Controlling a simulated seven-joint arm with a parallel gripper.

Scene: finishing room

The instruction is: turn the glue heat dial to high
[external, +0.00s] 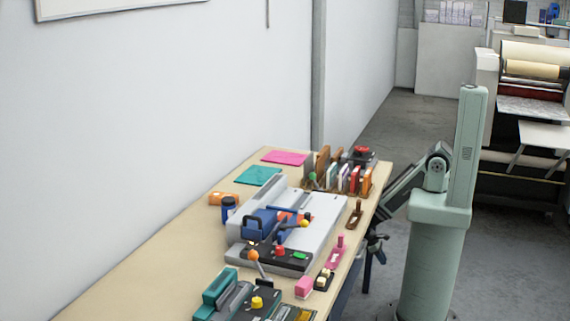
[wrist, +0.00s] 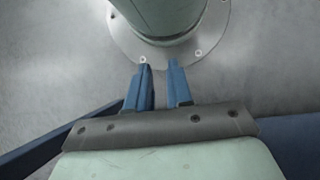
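A grey-white machine (external: 325,213) with a black control panel stands on the workbench in the external view. The panel carries a red knob (external: 280,249) and a green button (external: 299,255). A yellow knob (external: 257,302) sits on a teal machine at the front. I cannot tell which of these is the glue heat dial; no markings are readable. My gripper (external: 375,254) hangs low beside the right edge of the bench, away from the machines. In the wrist view my gripper (wrist: 159,72) has its two blue fingers apart with nothing between them.
The wooden workbench (external: 165,248) has bare room at left. Teal (external: 258,176) and pink (external: 284,157) sheets lie at its back. Upright boards (external: 343,178), a blue jar (external: 228,209) and a pink block (external: 304,287) surround the machines. Levers with orange balls (external: 254,256) stick up.

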